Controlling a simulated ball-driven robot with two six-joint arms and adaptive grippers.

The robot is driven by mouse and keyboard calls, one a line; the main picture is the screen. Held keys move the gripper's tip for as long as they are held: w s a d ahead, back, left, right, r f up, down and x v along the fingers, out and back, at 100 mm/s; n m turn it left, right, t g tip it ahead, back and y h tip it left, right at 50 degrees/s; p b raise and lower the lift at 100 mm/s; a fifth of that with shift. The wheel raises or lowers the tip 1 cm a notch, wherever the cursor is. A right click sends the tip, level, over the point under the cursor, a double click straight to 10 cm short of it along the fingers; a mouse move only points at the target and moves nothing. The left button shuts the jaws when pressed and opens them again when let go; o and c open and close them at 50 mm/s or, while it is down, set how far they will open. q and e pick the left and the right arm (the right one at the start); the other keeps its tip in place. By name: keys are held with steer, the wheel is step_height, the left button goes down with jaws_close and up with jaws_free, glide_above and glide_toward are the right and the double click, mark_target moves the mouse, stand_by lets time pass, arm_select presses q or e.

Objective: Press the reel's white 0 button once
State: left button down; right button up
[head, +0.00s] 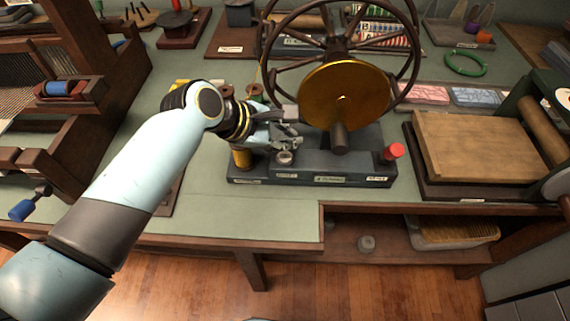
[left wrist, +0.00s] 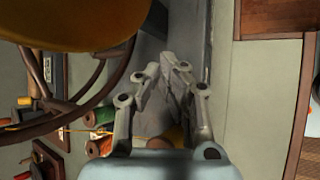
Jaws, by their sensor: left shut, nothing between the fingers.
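The reel has a large dark spoked wheel with a brass disc (head: 343,95) on a dark base (head: 330,170) with small labels. A small pale round button (head: 284,158) sits on the base's left part; its marking is too small to read. My left gripper (head: 292,140) is shut and empty, just above and behind this button in the head view. Whether it touches cannot be told. In the left wrist view the fingertips (left wrist: 178,66) meet over the grey base (left wrist: 190,25), with the brass disc (left wrist: 70,18) at upper left. The button cannot be made out there. My right gripper is not in view.
A red knob (head: 394,152) stands at the base's right end. A yellow cylinder (head: 241,158) stands at its left end. A wooden board press (head: 478,145) is to the right, a loom (head: 75,60) to the left. The front green table top (head: 240,215) is clear.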

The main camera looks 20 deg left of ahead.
mark_target(287, 158)
arm_select(q)
step_height(287, 158, down, 3)
steer(key=shift+r+b, duration=0.1)
steer(key=shift+b, duration=0.25)
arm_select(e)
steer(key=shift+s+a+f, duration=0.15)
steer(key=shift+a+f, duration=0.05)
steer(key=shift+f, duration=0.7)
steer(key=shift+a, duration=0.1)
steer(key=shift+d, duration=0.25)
arm_select(q)
steer(key=shift+f, duration=0.45)
steer(key=shift+f, duration=0.2)
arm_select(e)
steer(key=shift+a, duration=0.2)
